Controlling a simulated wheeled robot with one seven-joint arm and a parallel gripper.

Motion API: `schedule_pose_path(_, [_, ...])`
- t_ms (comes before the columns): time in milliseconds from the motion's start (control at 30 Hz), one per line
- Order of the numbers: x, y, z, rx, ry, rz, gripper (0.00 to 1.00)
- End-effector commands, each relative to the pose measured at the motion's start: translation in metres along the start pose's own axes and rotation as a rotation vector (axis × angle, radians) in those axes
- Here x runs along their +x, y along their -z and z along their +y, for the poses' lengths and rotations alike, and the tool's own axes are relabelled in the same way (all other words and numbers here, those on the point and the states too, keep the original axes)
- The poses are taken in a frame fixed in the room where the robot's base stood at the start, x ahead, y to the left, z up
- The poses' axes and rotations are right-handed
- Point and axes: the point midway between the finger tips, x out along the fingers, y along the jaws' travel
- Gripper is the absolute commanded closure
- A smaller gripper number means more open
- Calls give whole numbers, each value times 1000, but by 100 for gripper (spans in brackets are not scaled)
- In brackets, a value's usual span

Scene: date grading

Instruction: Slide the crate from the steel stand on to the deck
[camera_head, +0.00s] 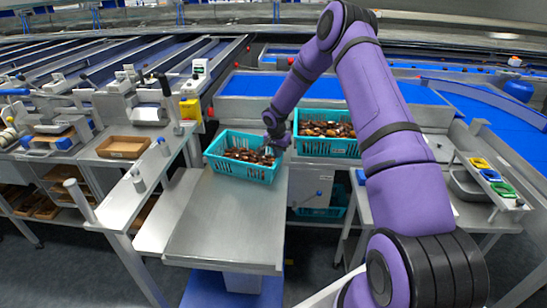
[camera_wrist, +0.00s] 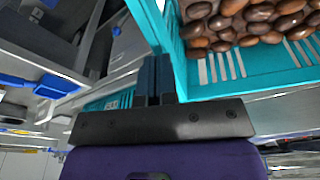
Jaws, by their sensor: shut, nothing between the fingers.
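The teal slatted crate (camera_head: 225,168) holds brown dates. It sits at the far end of a flat steel surface (camera_head: 222,222), which looks like the deck; I cannot tell how much of the crate rests on it or on the stand. My gripper (camera_head: 268,147) is at the crate's right rear side, pointing down. In the wrist view, my gripper's dark fingers (camera_wrist: 154,78) are shut together with nothing between them, close beside a teal crate wall (camera_wrist: 215,72) with dates behind it. Whether the fingers touch the wall is unclear.
A second teal crate (camera_head: 330,149) of dates stands just right of my gripper. A blue conveyor (camera_head: 260,84) runs behind. A brown tray (camera_head: 122,148) lies on the left bench, and a rack of coloured dishes (camera_head: 490,175) is at right. The near steel surface is bare.

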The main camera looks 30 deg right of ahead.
Motion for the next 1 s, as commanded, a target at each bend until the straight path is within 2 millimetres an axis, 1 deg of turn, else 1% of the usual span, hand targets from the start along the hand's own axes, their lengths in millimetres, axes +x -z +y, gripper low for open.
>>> schedule_pose_path(33, [6,-4,0,-2,-2,-4,100])
schedule_pose_path(200, [12,-5,0,-3,-2,-3,100])
schedule_pose_path(567, [16,-8,2,-4,-6,-7,100])
schedule_pose_path(667, [15,-16,1,-6,-6,-8,100])
schedule_pose_path(833, [12,-38,1,-9,-9,-11,100])
schedule_pose_path(1000, [9,-50,1,-7,-8,-11,100])
